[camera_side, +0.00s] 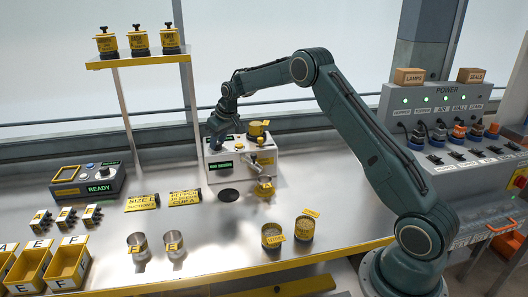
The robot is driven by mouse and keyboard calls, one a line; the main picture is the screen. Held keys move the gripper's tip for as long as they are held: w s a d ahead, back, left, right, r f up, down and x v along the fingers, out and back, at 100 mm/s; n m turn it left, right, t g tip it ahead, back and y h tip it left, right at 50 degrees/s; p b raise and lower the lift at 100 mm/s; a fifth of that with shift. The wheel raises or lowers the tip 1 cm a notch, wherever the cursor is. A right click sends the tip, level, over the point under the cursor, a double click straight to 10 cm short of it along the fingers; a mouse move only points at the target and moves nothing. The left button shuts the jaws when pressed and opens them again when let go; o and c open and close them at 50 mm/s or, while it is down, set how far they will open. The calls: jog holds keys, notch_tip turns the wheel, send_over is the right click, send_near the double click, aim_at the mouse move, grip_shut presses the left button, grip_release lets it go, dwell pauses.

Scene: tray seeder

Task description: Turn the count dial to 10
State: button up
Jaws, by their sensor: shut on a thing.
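A white seeder machine (284,166) stands at the middle back of the steel bench, with a small green-lit display (221,166) on its front. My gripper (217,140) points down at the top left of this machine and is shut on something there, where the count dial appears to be. The dial itself is hidden behind my fingers, and its number cannot be read. A yellow and black canister (256,131) sits on top of the machine, right of my gripper.
A control box reading READY (88,180) stands at left. Metal cups (139,247) and seed-filled cups (272,236) stand at the front. Yellow bins (68,264) fill the front left corner. A yellow shelf (140,58) holds three canisters. A power panel (450,110) stands at right.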

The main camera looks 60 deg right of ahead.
jog(key=n, duration=0.1)
jog(key=n+y, duration=0.1)
jog(key=n, duration=0.2)
jog(key=shift+d+n+y, duration=0.25)
jog(key=shift+n+y, duration=0.05)
jog(key=shift+y, duration=0.1)
jog(key=shift+w+n+g+y, duration=0.1)
jog(key=shift+n+g+y, duration=0.5)
jog(key=shift+n, duration=1.8)
jog(key=o, duration=1)
jog(key=shift+c, duration=0.2)
jog(key=shift+r, duration=0.15)
jog(key=shift+v, duration=1.5)
jog(key=shift+s+d, duration=4.2)
jog(key=shift+s, duration=0.15)
